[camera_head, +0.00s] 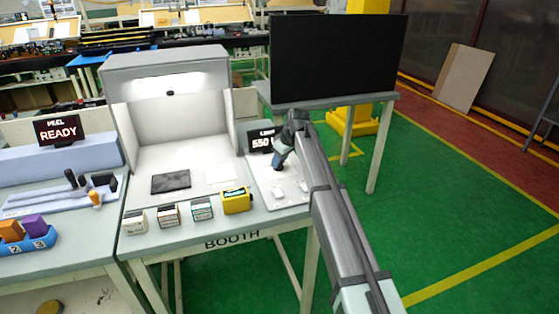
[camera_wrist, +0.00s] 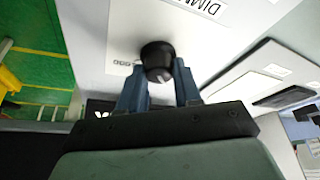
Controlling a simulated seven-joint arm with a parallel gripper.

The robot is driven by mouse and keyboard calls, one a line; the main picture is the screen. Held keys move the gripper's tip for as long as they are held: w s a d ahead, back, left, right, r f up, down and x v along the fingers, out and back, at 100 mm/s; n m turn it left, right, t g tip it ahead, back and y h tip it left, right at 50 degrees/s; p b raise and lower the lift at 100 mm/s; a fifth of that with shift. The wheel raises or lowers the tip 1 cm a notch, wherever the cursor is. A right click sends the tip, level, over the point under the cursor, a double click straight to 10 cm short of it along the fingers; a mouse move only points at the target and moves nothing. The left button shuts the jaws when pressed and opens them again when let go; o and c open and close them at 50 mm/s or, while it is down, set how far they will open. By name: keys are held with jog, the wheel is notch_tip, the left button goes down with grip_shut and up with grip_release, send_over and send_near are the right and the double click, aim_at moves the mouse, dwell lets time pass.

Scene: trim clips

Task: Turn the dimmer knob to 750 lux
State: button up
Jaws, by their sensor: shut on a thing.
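The dimmer knob (camera_wrist: 157,60) is a black round knob with a pale mark on its face. It sits on a white panel (camera_wrist: 100,15) with a partly visible "DIMM" label (camera_wrist: 208,8) beside it. My gripper (camera_wrist: 158,85) has its two blue-grey fingers on either side of the knob, shut on it. In the head view my gripper (camera_head: 279,160) reaches down to the panel at the booth's right side and hides the knob. The small dark lux display (camera_head: 262,140) behind it reads about 550, its right end covered by my gripper.
The lit white booth (camera_head: 168,75) stands left of my gripper. A yellow device (camera_head: 236,201) and several small boxes (camera_head: 168,215) line the table's front edge. A large black screen (camera_head: 337,57) stands behind.

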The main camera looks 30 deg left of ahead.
jog(key=m, duration=0.2)
jog(key=m+t, duration=0.1)
jog(key=m, duration=0.1)
jog(key=shift+s+t, duration=0.15)
jog(key=shift+t, duration=0.15)
jog(key=m, duration=0.2)
jog(key=m+t+h, duration=0.1)
jog(key=m, duration=0.1)
jog(key=shift+h, duration=0.3)
jog(key=shift+m, duration=0.4)
jog(key=o, duration=1)
jog(key=shift+o, duration=0.2)
jog(key=v, duration=1.3)
jog(key=shift+s+r, duration=0.2)
jog(key=shift+r, duration=0.15)
